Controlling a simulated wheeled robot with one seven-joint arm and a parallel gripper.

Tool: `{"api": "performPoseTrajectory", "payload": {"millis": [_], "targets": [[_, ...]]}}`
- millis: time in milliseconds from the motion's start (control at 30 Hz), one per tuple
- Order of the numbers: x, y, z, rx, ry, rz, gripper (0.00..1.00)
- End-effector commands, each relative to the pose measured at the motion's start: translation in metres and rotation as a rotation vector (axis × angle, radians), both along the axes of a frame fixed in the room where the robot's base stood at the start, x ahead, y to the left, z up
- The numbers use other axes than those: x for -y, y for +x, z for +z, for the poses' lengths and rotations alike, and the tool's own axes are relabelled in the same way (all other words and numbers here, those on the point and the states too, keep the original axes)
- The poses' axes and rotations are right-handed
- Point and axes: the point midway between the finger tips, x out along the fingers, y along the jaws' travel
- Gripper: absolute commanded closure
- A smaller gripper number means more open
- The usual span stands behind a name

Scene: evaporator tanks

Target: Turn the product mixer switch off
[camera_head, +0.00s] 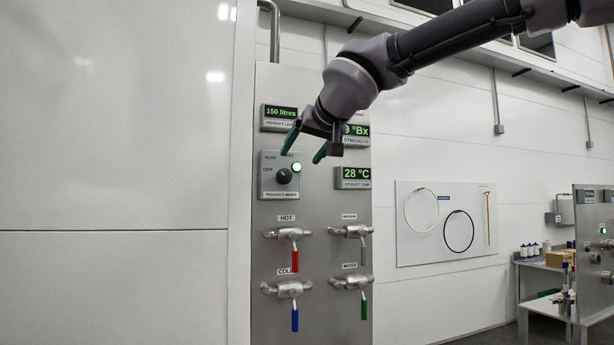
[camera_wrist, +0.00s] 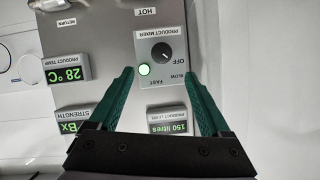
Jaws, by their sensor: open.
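The product mixer switch is a black rotary knob (camera_head: 284,176) on a grey box (camera_head: 268,188) on the steel panel, below the 150 litres display. Off, slow and fast are marked around it, and a green lamp (camera_head: 297,167) beside it is lit. I cannot clearly tell which mark the knob points to. In the wrist view the knob (camera_wrist: 162,51) and the lit lamp (camera_wrist: 144,69) appear upside down, between and beyond the fingertips. My gripper (camera_head: 305,146) is open and empty, with green fingers spread to either side of the knob. It appears apart from the knob.
Product level (camera_head: 279,112), strength (camera_head: 355,130) and temperature (camera_head: 353,174) displays surround the switch. Below are valves with red (camera_head: 295,261), blue (camera_head: 295,320), grey (camera_head: 364,256) and green (camera_head: 364,309) handles. A hose board (camera_head: 410,250) and a bench (camera_head: 540,268) stand to the right.

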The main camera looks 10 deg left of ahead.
Motion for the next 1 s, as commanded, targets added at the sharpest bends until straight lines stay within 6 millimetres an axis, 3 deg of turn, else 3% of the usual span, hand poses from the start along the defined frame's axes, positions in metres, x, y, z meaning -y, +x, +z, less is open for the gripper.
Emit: {"api": "performPoseTrajectory", "payload": {"millis": [167,633,1000], "targets": [[-0.014,0.007,-0.004,0.004,0.003,0.010,0.19],[-0.057,0.068,-0.034,0.004,0.002,0.008,0.19],[-0.064,0.078,-0.039,0.005,0.005,0.008,0.19]]}}
